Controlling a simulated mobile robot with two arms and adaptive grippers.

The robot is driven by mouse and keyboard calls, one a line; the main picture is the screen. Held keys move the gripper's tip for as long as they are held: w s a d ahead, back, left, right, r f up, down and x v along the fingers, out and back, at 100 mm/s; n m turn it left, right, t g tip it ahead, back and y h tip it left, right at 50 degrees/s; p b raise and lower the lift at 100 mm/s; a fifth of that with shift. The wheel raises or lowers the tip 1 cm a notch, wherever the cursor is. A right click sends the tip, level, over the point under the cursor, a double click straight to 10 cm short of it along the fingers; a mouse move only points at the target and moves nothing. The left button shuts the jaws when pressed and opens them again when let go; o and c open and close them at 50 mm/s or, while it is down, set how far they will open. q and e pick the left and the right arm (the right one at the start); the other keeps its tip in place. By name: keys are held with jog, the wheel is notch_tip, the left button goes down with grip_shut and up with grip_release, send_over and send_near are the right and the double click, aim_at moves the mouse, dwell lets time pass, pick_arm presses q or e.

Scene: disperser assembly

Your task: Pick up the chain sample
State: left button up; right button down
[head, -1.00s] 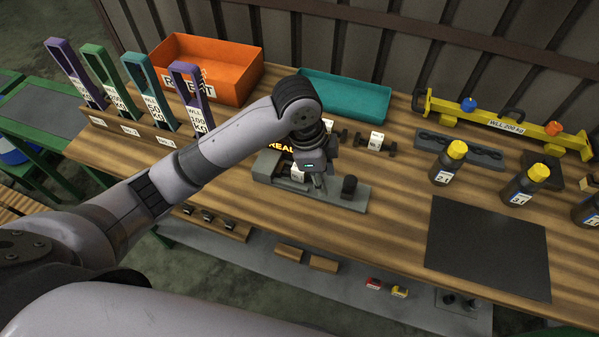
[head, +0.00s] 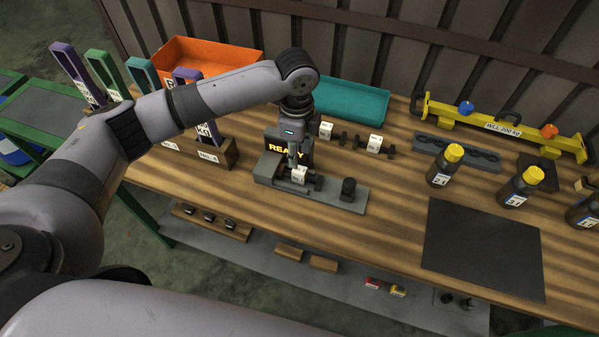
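A chain sample with a white tag (head: 299,175) sits in the grey tester fixture (head: 343,201), in front of its dark display reading "READY" (head: 275,147). Two more white-tagged chain samples lie on the bench behind: one at the left (head: 326,130) and one at the right (head: 375,144). My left gripper (head: 293,160) points down over the fixture, just behind and above the tagged sample there. Its fingers show narrow and partly merge with the dark display, so their opening and any contact are unclear. My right gripper is out of view.
An orange bin (head: 225,55) and a teal tray (head: 350,100) stand at the back. Coloured slings stand in a wooden rack at the left. A yellow lifting beam (head: 480,122), yellow-capped bottles and a black mat (head: 485,245) are at the right.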

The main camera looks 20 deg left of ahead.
aim_at(298, 169)
pick_arm(q)
notch_tip(298, 169, down, 3)
jog(key=shift+r, duration=0.2)
notch_tip(298, 169, down, 4)
jog(key=shift+w+f+p, duration=0.1)
jog(key=shift+w+p, duration=0.05)
jog(key=shift+p, duration=0.9)
jog(key=shift+f, duration=0.55)
jog(key=shift+c, duration=0.5)
grip_shut()
jog(key=shift+r, duration=0.1)
